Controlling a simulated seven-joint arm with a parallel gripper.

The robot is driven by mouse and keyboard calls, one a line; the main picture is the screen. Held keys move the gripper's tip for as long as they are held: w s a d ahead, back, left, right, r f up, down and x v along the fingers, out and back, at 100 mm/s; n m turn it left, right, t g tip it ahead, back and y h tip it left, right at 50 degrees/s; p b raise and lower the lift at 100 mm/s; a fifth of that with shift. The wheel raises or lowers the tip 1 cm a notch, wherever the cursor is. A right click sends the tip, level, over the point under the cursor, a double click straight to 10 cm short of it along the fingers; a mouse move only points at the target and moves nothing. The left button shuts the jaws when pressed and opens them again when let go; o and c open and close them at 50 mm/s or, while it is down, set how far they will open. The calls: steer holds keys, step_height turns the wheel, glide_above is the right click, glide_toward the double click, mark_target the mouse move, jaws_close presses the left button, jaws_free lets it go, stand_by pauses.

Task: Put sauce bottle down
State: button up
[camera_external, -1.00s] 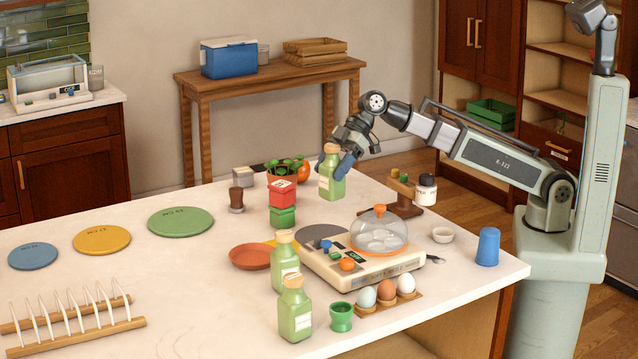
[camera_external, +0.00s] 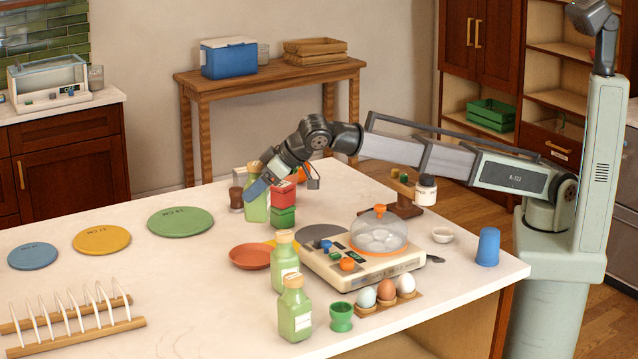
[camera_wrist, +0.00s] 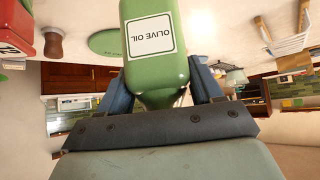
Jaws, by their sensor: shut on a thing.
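A green bottle (camera_external: 257,209) with a tan cap is in my gripper (camera_external: 257,188), upright, left of the red box. In the wrist view the bottle (camera_wrist: 158,50) shows a white label reading "OLIVE OIL", upside down in the picture. The blue fingers of my gripper (camera_wrist: 163,92) are shut on it from both sides. I cannot tell whether its base touches the counter. Two similar green bottles, one (camera_external: 285,262) behind the other (camera_external: 295,312), stand near the front of the counter (camera_external: 190,285).
A red box (camera_external: 283,194) on a green box (camera_external: 283,217) stands close right of the held bottle; a brown cup (camera_external: 237,198) is close left. A green plate (camera_external: 180,221) lies further left. A terracotta dish (camera_external: 250,257) lies in front. Counter between plate and dish is clear.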

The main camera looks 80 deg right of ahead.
mark_target(252, 223)
steer(key=shift+w+a+r+m, duration=0.1)
steer(key=shift+w+a+m, duration=0.1)
steer(key=shift+a, duration=0.35)
steer(key=shift+w+a+r+m, duration=0.1)
steer(key=shift+w+a, duration=0.1)
steer(key=shift+a, duration=0.35)
steer(key=shift+a+f+h, duration=0.1)
steer(key=shift+f+h, duration=0.1)
steer(key=shift+h, duration=0.1)
steer(key=shift+f, duration=4.75)
steer(key=shift+f, duration=0.15)
steer(key=o, duration=1.4)
steer(key=v, duration=1.2)
